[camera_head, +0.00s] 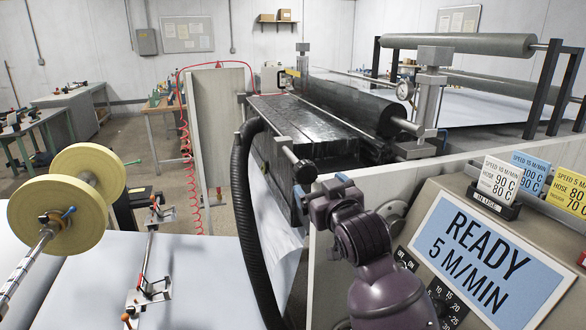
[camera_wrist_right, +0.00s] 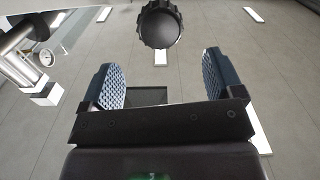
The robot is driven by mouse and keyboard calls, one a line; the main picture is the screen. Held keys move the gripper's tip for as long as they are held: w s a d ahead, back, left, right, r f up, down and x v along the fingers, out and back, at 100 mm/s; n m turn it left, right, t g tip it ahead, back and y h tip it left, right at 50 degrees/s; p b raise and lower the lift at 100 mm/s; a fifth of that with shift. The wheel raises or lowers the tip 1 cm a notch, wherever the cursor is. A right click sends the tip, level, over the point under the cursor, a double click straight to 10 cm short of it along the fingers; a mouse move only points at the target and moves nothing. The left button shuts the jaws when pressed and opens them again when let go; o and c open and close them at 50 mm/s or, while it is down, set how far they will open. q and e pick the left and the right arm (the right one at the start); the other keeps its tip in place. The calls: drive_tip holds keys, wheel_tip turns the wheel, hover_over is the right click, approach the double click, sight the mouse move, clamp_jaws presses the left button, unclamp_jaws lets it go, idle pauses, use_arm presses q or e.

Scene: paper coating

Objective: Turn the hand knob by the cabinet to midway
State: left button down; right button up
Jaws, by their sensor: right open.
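A black ribbed round hand knob (camera_wrist_right: 160,23) shows at the top of the right wrist view, centred between my fingers but beyond their tips. In the head view the dark knob (camera_head: 305,171) sits at the end of a short rod beside the black coating bed (camera_head: 300,122). My right gripper (camera_head: 322,184) is close in front of it, its blue-padded fingers open. In the wrist view the gripper (camera_wrist_right: 162,68) is empty between the pads, and the knob appears apart from both. The knob's turn angle cannot be read. My left gripper is not in view.
A control console (camera_head: 430,205) with a screen reading "READY 5 M/MIN" (camera_head: 485,255) stands close at right. Several setting cards stand above it. A black corrugated hose (camera_head: 240,200) hangs left of the gripper. A yellow roll (camera_head: 65,200) is at far left.

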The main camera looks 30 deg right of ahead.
sight(308, 173)
drive_tip(key=p+x, duration=0.1)
drive_tip(key=x, duration=0.7)
drive_tip(key=shift+w, duration=0.1)
drive_tip(key=shift+x, duration=0.9)
drive_tip(key=shift+c, duration=0.4)
drive_tip(key=c, duration=0.8)
drive_tip(key=shift+c, duration=0.2)
drive_tip(key=shift+a, duration=0.1)
